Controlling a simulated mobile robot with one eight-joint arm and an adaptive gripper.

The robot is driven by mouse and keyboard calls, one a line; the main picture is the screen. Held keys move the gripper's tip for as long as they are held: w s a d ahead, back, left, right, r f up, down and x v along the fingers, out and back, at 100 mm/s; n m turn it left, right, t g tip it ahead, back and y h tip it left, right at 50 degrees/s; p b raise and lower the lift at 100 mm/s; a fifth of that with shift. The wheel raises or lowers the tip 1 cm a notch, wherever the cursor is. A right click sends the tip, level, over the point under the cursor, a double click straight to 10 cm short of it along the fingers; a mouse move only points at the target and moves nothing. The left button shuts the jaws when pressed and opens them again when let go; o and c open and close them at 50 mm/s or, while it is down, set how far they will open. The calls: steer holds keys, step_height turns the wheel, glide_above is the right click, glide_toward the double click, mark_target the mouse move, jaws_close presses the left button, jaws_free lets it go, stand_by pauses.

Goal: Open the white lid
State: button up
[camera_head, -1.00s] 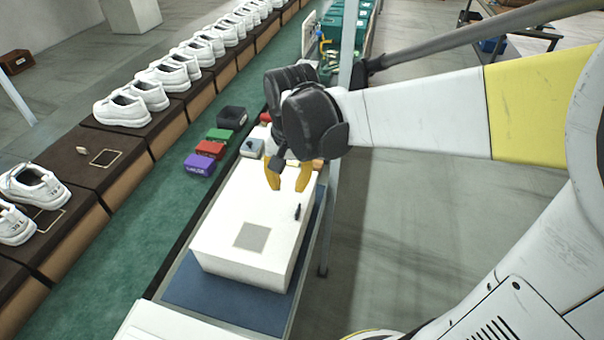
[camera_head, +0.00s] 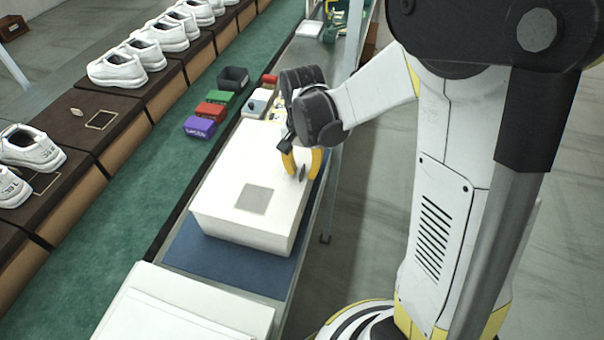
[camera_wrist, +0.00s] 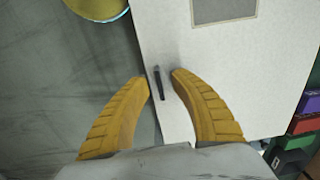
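The white lid (camera_head: 225,178) lies flat and closed on top of a white box (camera_head: 240,233). It carries a grey square (camera_head: 255,199) and a small dark handle (camera_head: 302,173) near its right edge. My gripper (camera_head: 302,167) is low over that edge, its yellow fingers pointing down. In the wrist view the handle (camera_wrist: 159,83) sits between the two open fingertips (camera_wrist: 161,82), with a gap on each side. Whether the fingertips touch the lid I cannot tell.
The box stands on a blue mat (camera_head: 230,262). Purple (camera_head: 200,127), red (camera_head: 210,110) and green (camera_head: 220,98) small boxes lie beyond it on the left. Another white box (camera_head: 180,310) is in front. White shoes line the conveyor at left.

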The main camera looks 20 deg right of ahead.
steer(key=shift+f, duration=0.2)
steer(key=shift+c, duration=0.4)
jaws_close()
steer(key=shift+r, duration=0.1)
